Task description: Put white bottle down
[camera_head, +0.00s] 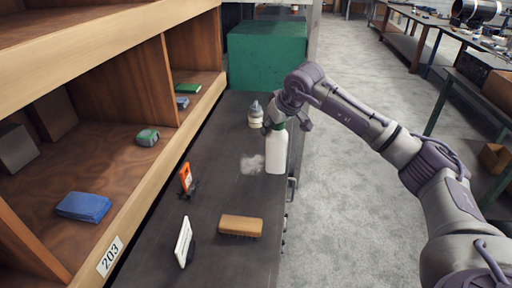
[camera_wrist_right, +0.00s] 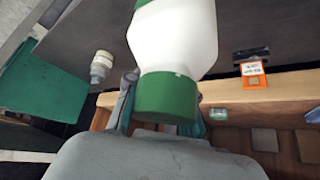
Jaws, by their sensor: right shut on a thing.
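The white bottle (camera_head: 277,152) has a green cap and is upright in the head view, at the right edge of the dark workbench (camera_head: 218,185). My right gripper (camera_head: 283,121) is shut on it at the cap end, from above. I cannot tell whether the bottle's base touches the bench. In the right wrist view the white bottle (camera_wrist_right: 178,38) fills the top middle, its green cap between the fingers of my right gripper (camera_wrist_right: 163,98). My left gripper is not in view.
A small grey-capped bottle (camera_head: 255,115) stands just behind. A pale patch (camera_head: 252,164) lies left of the bottle. A green box (camera_head: 268,55) is behind; wooden shelves (camera_head: 150,170) line the left.

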